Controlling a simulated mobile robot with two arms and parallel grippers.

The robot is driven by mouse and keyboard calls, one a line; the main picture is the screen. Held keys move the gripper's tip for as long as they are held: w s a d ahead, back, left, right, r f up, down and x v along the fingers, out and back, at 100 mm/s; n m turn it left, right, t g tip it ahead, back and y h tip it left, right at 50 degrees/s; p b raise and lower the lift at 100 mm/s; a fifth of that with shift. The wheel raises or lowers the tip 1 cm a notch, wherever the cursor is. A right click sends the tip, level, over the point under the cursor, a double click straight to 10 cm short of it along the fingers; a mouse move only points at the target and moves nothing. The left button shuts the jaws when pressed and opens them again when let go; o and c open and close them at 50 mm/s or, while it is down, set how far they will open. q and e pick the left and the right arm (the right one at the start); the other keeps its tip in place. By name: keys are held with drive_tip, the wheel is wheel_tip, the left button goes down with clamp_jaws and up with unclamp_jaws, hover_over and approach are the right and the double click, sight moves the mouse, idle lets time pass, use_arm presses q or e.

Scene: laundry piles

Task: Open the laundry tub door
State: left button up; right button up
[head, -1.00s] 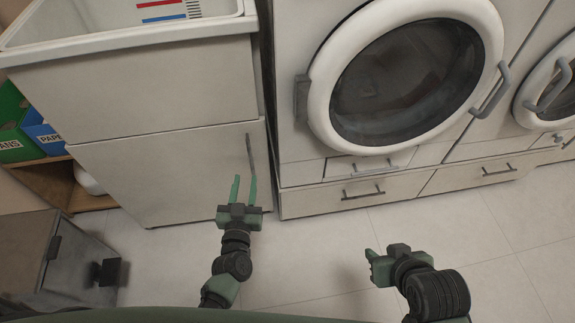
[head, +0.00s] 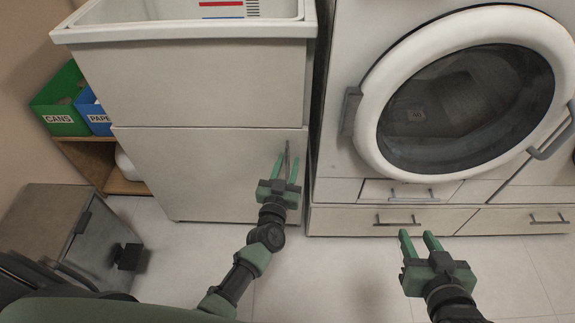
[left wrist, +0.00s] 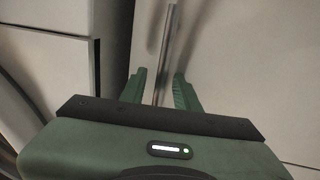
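The laundry tub door (head: 205,172) is the pale lower panel under the white tub (head: 185,32) in the head view, and it looks shut. Its thin vertical metal handle (head: 286,160) is near the door's right edge. My left gripper (head: 287,168) is open in front of the door, with the handle in line between its two green fingers. The left wrist view shows the handle (left wrist: 169,40) running down between the spread fingers (left wrist: 158,88); contact cannot be made out. My right gripper (head: 420,242) is open and empty over the floor, below the washer.
A front-loading washer (head: 361,108) stands right of the tub, with drawers (head: 440,219) beneath it. Green (head: 64,117) and blue (head: 97,124) bins sit on a wooden shelf at left. A grey cabinet (head: 50,215) stands at lower left. The floor between is clear.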

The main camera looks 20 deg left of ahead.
use_arm(q)
clamp_jaws()
idle(1.4)
